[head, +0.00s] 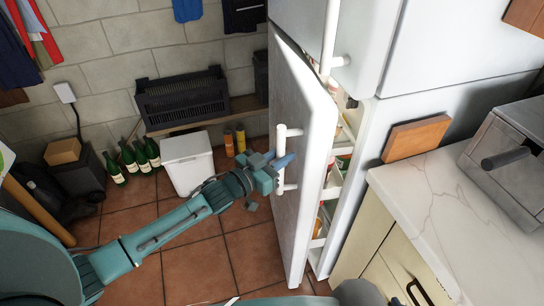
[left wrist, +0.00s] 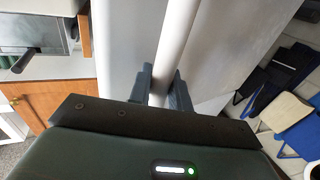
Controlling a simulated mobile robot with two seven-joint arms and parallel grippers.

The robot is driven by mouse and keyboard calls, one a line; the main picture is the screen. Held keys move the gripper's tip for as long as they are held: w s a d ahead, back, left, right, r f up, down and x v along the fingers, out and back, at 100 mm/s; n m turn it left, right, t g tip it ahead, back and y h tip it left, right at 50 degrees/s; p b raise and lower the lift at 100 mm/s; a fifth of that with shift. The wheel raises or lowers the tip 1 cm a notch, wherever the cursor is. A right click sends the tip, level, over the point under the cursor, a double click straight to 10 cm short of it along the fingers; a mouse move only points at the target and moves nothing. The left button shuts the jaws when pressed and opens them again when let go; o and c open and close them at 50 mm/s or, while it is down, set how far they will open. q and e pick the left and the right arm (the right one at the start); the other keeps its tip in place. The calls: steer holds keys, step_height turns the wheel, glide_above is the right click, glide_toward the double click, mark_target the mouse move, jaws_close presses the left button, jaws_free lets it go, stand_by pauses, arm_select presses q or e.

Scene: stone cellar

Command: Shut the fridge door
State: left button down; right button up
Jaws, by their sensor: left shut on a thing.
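The fridge's lower door (head: 307,130) is grey-white and stands partly open. Shelves with jars and packets show in the gap between it and the fridge body (head: 430,50). A white vertical bar handle (head: 281,136) is on the door's outer face. My left gripper (head: 279,168) is shut on this handle. In the left wrist view its two fingers (left wrist: 162,88) sit on either side of the white bar (left wrist: 176,45). The upper fridge door (head: 375,30) looks closed. My right gripper is not in view.
A marble counter (head: 430,190) with a wooden board (head: 416,138) and a metal appliance (head: 515,150) is right of the fridge. A white bin (head: 187,160), green bottles (head: 130,160) and a black heater (head: 182,98) are along the wall. The tiled floor left of the door is mostly clear.

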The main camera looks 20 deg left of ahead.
arm_select(q)
steer(key=w+d, duration=0.1)
steer(key=d, duration=0.1)
steer(key=w+d+b, duration=0.1)
steer(key=d, duration=0.2)
steer(key=w+d, duration=0.1)
steer(key=d, duration=0.1)
steer(key=shift+w+d+r, duration=0.1)
steer(key=shift+d, duration=0.3)
steer(key=shift+d+r, duration=0.15)
steer(key=c, duration=1.5)
jaws_free()
steer(key=shift+w+d, duration=0.2)
steer(key=shift+o, duration=0.9)
steer(key=shift+a+f, duration=0.1)
steer(key=shift+f, duration=0.1)
steer(key=shift+s, duration=0.1)
glide_toward(314, 155)
steer(key=w+f, duration=0.1)
steer(key=f, duration=0.1)
steer(key=w+a+f, duration=0.1)
steer(key=f, duration=0.1)
steer(key=shift+w+a+b, duration=0.2)
steer(key=shift+a+b, duration=0.05)
steer(key=shift+b, duration=0.15)
